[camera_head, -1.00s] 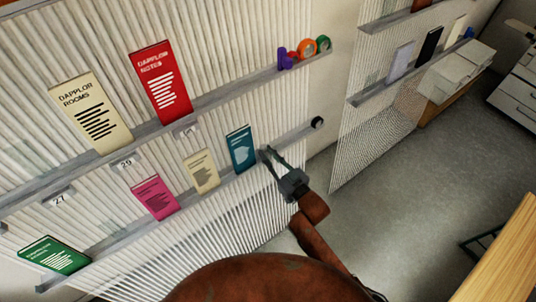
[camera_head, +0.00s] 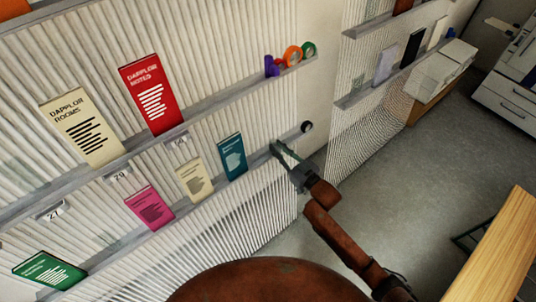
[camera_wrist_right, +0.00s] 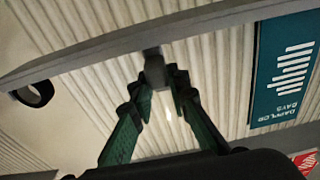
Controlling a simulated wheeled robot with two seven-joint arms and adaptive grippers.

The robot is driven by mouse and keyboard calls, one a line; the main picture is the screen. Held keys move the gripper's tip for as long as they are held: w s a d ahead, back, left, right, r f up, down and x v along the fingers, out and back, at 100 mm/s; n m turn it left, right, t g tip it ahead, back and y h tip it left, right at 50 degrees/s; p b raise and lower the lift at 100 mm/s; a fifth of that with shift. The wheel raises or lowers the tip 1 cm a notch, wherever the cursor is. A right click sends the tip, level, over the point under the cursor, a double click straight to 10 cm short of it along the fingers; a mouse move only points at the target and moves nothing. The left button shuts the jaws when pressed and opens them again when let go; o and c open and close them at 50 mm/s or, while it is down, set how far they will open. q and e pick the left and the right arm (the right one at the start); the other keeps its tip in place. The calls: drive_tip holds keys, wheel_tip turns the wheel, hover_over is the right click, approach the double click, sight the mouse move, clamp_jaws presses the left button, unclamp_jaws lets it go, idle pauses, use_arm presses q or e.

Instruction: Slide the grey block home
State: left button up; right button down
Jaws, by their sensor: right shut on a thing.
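My right gripper (camera_head: 277,149) is at the lower rail (camera_head: 201,200), between the teal leaflet (camera_head: 232,158) and a dark ring-shaped roll (camera_head: 306,127) at the rail's right end. In the right wrist view, its green fingers (camera_wrist_right: 158,84) are closed around a small grey block (camera_wrist_right: 154,68) at the rail's edge. The block is mostly hidden by the fingers in the head view. A gap shows between the block and the roll (camera_wrist_right: 36,93), and another between the block and the teal leaflet (camera_wrist_right: 284,72). My left gripper is not in view.
Cream (camera_head: 195,180), pink (camera_head: 149,208) and green (camera_head: 48,270) leaflets stand farther left on the lower rail. An upper rail holds cream and red (camera_head: 152,95) leaflets, plus tape rolls (camera_head: 292,55). A wooden table (camera_head: 495,250) stands at lower right; floor between is clear.

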drive_tip(key=shift+w+d, duration=0.1)
drive_tip(key=shift+d, duration=0.05)
drive_tip(key=c, duration=2.1)
unclamp_jaws()
drive_tip(key=v, duration=1.2)
